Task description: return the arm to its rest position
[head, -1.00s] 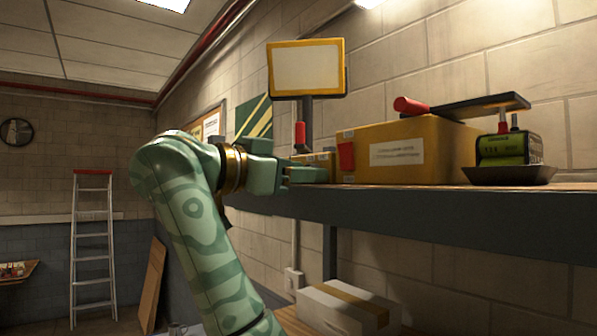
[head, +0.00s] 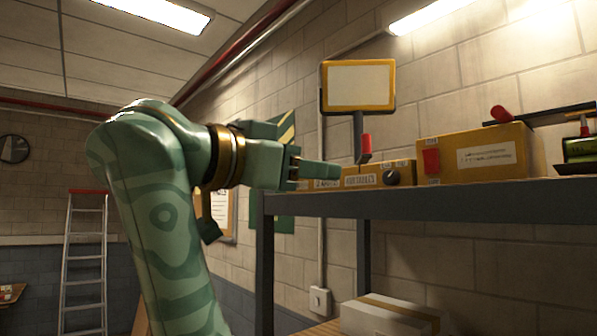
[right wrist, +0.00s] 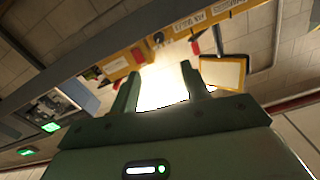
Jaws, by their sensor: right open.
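My right arm, green with darker markings, rises from the bottom of the head view and bends right. Its gripper (head: 318,172) points right, level with the shelf top, and its fingers overlap the shelf's left end in the picture. The right wrist view shows the two fingers (right wrist: 160,88) spread apart, with bright light and nothing held between them. My left gripper is not in view.
The dark shelf (head: 430,203) carries a small yellow box with a knob (head: 378,176), a larger yellow box (head: 480,156) and a yellow-framed panel (head: 358,86). A white carton (head: 385,318) sits below. A ladder (head: 85,262) stands far left.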

